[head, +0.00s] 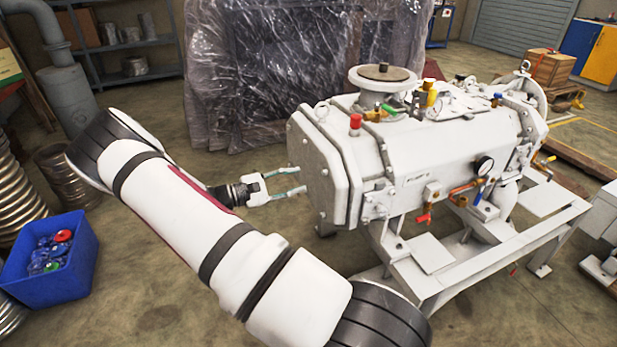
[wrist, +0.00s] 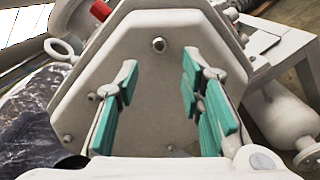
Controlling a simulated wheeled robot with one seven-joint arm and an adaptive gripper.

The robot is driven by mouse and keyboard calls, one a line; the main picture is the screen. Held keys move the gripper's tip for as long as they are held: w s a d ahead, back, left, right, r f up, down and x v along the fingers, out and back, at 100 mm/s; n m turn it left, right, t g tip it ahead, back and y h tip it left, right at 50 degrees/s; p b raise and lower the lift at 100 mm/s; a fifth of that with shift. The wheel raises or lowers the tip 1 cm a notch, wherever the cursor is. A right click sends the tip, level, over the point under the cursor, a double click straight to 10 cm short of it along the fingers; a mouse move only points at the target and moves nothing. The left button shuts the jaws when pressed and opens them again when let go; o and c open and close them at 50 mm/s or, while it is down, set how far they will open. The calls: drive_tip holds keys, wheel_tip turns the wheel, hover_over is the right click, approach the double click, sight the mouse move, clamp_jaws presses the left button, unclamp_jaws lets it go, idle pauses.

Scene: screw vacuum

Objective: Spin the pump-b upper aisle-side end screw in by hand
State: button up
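The pump (head: 400,140) is a large pale machine on a white frame, with its flat end plate (head: 312,172) facing my gripper. Its small label is too small to read. In the wrist view the end plate (wrist: 160,85) fills the middle, with a bolt head (wrist: 158,44) near its top edge and smaller ones (wrist: 92,97) (wrist: 67,139) at the left. I cannot tell which is the upper aisle-side screw. My gripper (head: 298,180) is open, its teal fingers pointing at the plate. In the wrist view my gripper (wrist: 160,80) has nothing between its fingers; contact with the plate is unclear.
A blue bin (head: 45,275) with coloured parts stands on the floor at left. Plastic-wrapped goods (head: 280,70) stand behind the pump. Valves and a gauge (head: 483,166) stick out from the pump's near side. Lifting eyes and a red cap (head: 355,121) rise on top.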

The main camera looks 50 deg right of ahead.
drive_tip(key=shift+v, duration=2.55)
drive_tip(key=s+a+r+m+t+y, duration=0.2)
drive_tip(key=s+a+r+y, duration=0.4)
drive_tip(key=a+r, duration=0.2)
drive_tip(key=s+a+r+m+t+y, duration=0.2)
drive_tip(key=s+a+r+y, duration=0.35)
drive_tip(key=a+r, duration=0.35)
drive_tip(key=s+a+r+n+t+y, duration=0.1)
drive_tip(key=s+a+r+t+y, duration=0.15)
drive_tip(key=s+a, duration=0.5)
drive_tip(key=s+a+r+t+y, duration=0.1)
drive_tip(key=s+a+r+t, duration=0.1)
drive_tip(key=s+a+t, duration=0.35)
wheel_tip(320, 180, up, 15)
drive_tip(key=s+t+p, duration=0.1)
drive_tip(key=s+p, duration=0.1)
drive_tip(key=p, duration=1.1)
drive_tip(key=shift+s+a, duration=0.2)
drive_tip(key=shift+a, duration=0.15)
